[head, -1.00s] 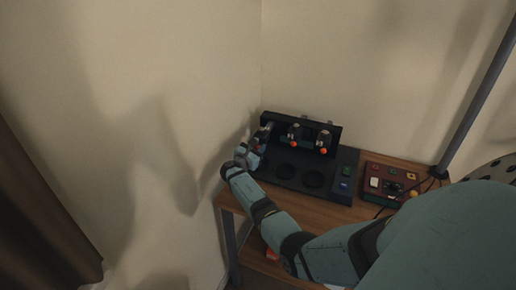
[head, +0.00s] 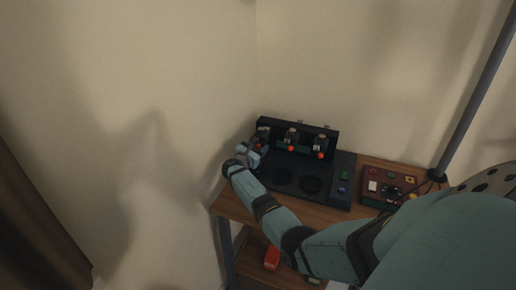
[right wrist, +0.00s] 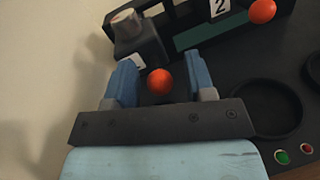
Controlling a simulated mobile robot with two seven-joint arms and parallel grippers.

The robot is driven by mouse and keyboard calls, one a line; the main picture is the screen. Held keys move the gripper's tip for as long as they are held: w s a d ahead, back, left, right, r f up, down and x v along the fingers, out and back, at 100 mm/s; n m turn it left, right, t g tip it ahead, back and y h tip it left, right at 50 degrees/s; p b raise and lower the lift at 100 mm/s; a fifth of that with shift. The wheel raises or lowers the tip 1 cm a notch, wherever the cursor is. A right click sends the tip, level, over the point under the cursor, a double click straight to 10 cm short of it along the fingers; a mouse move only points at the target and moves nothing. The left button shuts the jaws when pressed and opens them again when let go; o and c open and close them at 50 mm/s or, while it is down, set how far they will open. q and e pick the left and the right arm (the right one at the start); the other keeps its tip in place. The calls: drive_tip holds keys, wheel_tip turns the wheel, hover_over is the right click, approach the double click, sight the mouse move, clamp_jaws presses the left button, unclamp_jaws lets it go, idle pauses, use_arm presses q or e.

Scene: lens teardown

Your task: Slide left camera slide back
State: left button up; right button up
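The left camera slide (right wrist: 136,38) is a dark block with a pale round cap at the left end of the black device (head: 330,190). Its orange ball knob (right wrist: 160,82) sits between the two blue fingers of my right gripper (right wrist: 162,80) in the right wrist view. Gaps show on both sides of the knob, so the gripper is open around it and not clamped. In the head view my right gripper (head: 257,152) is at the device's left end, partly hiding the left slide. My left gripper is not in view.
The middle slide (head: 291,140) and right slide (head: 321,146) stand alongside with orange knobs. Two round recesses and coloured buttons (head: 343,182) are in front. A red control box (head: 388,186) is on the wooden table (head: 312,212) to the right. Walls close in behind and left.

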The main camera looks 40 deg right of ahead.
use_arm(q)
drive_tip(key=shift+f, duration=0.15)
use_arm(e)
drive_tip(key=v, duration=1.3)
drive_tip(key=shift+a, duration=0.4)
drive_tip(key=shift+s+r, duration=0.1)
